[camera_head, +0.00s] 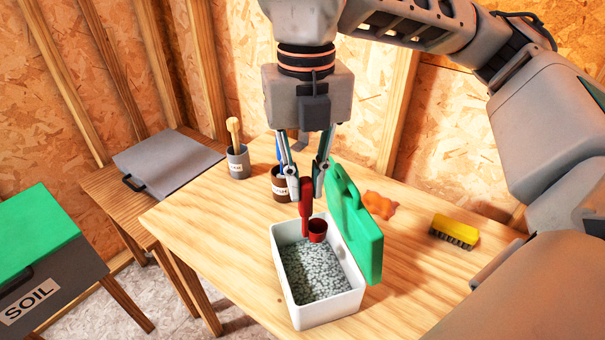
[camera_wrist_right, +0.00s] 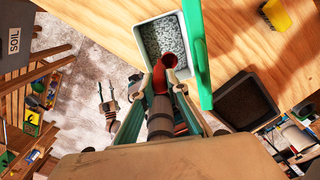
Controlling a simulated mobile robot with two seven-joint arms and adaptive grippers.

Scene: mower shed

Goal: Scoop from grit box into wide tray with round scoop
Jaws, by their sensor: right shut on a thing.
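The white grit box (camera_head: 355,303) stands on the table, filled with grey-white grit (camera_head: 312,270), its green lid (camera_head: 362,240) swung open to the right. My right gripper (camera_head: 306,190) is shut on the upright handle of the red round scoop (camera_head: 318,229). The scoop's cup hangs over the back part of the box; whether it touches the grit I cannot tell. I cannot make out the wide tray with certainty; a flat grey piece with a dark handle (camera_head: 168,162) lies on the side bench.
Two labelled cups (camera_head: 238,163) (camera_head: 280,186) holding tools stand behind the box. An orange lump (camera_head: 378,205) and a yellow brush (camera_head: 455,230) lie to the right. The SOIL box (camera_head: 45,275) stands at far left. The table's front left is clear.

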